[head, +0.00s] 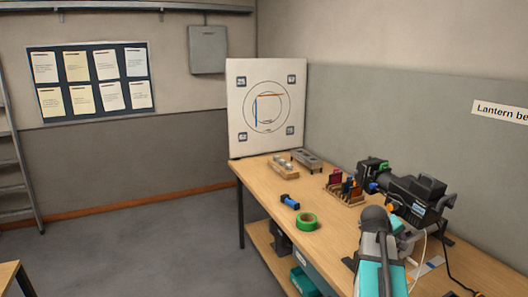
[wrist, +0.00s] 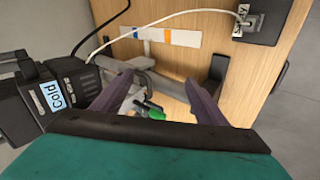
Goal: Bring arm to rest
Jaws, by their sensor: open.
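My gripper (wrist: 159,78) is open in the wrist view, its two dark purple fingers apart with nothing held between them. It points down over the wooden bench (wrist: 165,60). A grey metal bracket or clamp with a green knob (wrist: 152,112) shows below and between the fingers; I cannot tell the gap to it. In the head view my teal arm (head: 378,268) rises at the front of the bench, close to the black lantern (head: 410,195). The fingers cannot be made out there.
A white cable (wrist: 150,22) crosses above, near a colour-patched strip (wrist: 160,36). In the head view, green tape (head: 307,221), a blue-black tool (head: 289,202) and a slotted rack (head: 343,190) stand farther left.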

